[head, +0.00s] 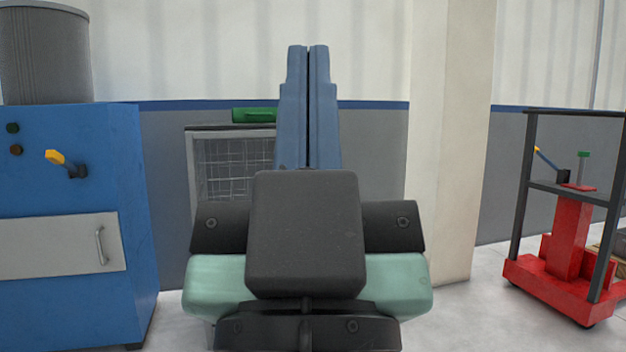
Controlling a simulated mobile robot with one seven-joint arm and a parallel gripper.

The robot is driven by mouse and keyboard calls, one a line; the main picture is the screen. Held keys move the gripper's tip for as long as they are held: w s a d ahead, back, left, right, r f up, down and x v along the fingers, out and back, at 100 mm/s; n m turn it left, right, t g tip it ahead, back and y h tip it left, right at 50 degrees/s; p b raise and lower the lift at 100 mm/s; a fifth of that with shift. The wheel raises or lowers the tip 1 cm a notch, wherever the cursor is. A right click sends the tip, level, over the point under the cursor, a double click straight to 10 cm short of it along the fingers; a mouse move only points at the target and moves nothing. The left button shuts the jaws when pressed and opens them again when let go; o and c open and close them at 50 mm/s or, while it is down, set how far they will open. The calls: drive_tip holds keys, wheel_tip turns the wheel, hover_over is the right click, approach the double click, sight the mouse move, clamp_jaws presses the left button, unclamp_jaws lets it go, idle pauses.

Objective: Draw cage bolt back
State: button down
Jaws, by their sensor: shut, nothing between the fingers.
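A cage with a pale frame and wire mesh (222,165) stands against the back wall, left of the picture's middle. A green bar (253,115) sits just above its dark top edge. I cannot tell whether this bar is the bolt, and no other bolt shows. My gripper (308,48) points upward in the picture, in front of the cage. Its two blue fingers are shut together with only a thin dark line between them. They hide the cage's right side. The bar's right end is close to the fingers in the picture; I see no contact.
A blue cabinet (68,172) with a yellow-tipped lever (62,160) and a drawer-like panel (62,245) stands at left. A pale pillar (450,150) rises right of centre. A red trolley (565,240) with a dark frame stands at right. Some floor between pillar and trolley is clear.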

wheel_tip(320, 180, up, 19)
drive_tip(key=p, duration=1.6)
drive_tip(key=shift+r+p, duration=0.2)
drive_tip(key=shift+p, duration=0.15)
drive_tip(key=shift+w, duration=0.15)
